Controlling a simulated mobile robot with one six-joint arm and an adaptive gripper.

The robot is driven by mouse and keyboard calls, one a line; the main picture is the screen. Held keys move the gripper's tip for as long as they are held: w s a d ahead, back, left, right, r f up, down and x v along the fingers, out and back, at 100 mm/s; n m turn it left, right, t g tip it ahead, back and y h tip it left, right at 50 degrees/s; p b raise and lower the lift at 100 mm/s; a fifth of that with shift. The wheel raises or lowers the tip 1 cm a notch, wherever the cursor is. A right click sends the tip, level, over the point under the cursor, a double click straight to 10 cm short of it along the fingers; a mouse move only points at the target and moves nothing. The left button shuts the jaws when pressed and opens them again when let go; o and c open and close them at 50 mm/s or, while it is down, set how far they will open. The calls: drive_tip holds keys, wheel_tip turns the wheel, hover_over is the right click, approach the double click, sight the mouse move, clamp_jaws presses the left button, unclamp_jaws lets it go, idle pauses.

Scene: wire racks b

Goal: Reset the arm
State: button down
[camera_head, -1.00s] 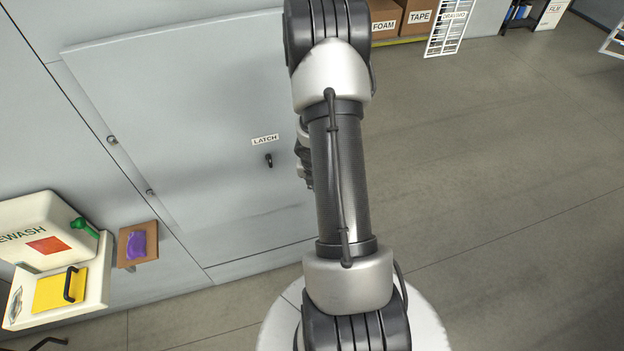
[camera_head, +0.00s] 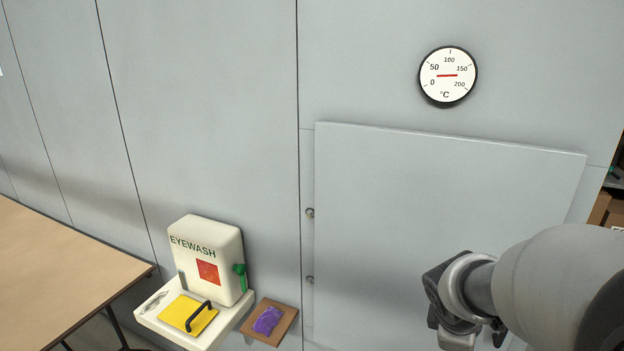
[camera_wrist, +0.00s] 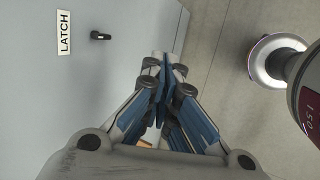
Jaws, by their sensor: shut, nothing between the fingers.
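My gripper (camera_head: 468,330) is at the lower right of the head view, in front of the large grey door panel (camera_head: 440,215). Its lower part runs close to the bottom edge. In the wrist view the fingers of my gripper (camera_wrist: 168,62) are together with nothing between them. A black latch handle (camera_wrist: 101,36) and a LATCH label (camera_wrist: 64,32) show on the grey panel to the left of the fingers. The latch does not show in the head view.
A round dial (camera_head: 447,76) hangs on the wall above the panel. An eyewash unit (camera_head: 213,250) with a yellow flap (camera_head: 188,312) and a small brown shelf (camera_head: 288,318) with a purple item (camera_head: 267,320) are lower left. A wooden table (camera_head: 60,265) stands far left.

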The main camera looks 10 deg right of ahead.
drive_tip(key=s+a+f+m+t+y+b, duration=0.1)
drive_tip(key=s+a+m+b, duration=0.4)
drive_tip(key=a, duration=0.5)
drive_tip(key=s+a+f+m+y+b, duration=0.3)
drive_tip(key=s+a+f+m+b, duration=0.2)
drive_tip(key=a, duration=0.5)
drive_tip(key=s+f+b, duration=0.1)
drive_tip(key=s+b, duration=0.1)
drive_tip(key=shift+s+a+t+y+b, duration=0.25)
drive_tip(key=shift+s+t+y+b, duration=0.05)
drive_tip(key=shift+s+t+b, duration=0.1)
